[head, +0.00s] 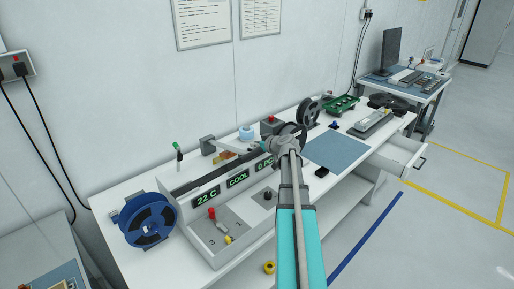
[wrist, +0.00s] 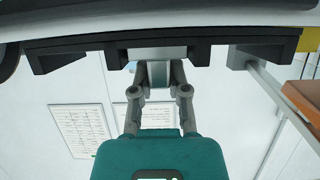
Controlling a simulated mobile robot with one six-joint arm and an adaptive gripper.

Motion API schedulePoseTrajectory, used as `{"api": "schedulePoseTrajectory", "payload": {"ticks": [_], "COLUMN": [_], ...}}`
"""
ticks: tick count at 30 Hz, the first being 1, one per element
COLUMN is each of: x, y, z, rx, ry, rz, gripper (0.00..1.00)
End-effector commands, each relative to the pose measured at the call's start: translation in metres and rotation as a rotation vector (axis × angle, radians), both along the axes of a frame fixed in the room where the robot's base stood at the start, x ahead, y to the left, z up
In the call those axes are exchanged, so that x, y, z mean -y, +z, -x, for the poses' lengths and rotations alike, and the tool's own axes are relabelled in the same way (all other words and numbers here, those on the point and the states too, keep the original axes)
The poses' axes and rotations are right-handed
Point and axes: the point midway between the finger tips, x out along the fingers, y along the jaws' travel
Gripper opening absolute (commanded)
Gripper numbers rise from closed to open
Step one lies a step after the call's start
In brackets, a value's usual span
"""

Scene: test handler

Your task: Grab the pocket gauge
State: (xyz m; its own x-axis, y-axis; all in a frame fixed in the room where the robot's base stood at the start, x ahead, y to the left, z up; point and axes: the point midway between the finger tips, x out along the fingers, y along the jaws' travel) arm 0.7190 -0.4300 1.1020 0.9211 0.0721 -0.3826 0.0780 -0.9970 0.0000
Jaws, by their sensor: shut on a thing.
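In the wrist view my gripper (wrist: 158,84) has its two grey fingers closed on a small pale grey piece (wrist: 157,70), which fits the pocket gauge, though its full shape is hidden. The piece sits right at a long dark bar with a light middle part (wrist: 157,53); I cannot tell whether they touch. In the head view my arm reaches over the handler bench, and the gripper (head: 289,140) is near the handler's right end. The held piece cannot be made out there, behind the arm.
The handler (head: 208,228) has green displays and a blue reel (head: 148,221) at its left. Right of my arm lie a blue mat (head: 337,150), a small black block (head: 322,172) and a green tray (head: 341,106). A drawer (head: 397,160) stands open at the right.

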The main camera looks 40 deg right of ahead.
Motion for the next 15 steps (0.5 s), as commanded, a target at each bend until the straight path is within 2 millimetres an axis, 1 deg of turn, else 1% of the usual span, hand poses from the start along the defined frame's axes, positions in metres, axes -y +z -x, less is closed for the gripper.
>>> {"api": "schedulePoseTrajectory", "payload": {"ticks": [8,15], "x": [0.0,-0.001], "y": [0.005,0.02], "z": [0.0,0.0], "rx": [0.0,0.0], "ry": [0.0,0.001], "rz": [0.0,0.0], "gripper": [0.0,0.0]}}
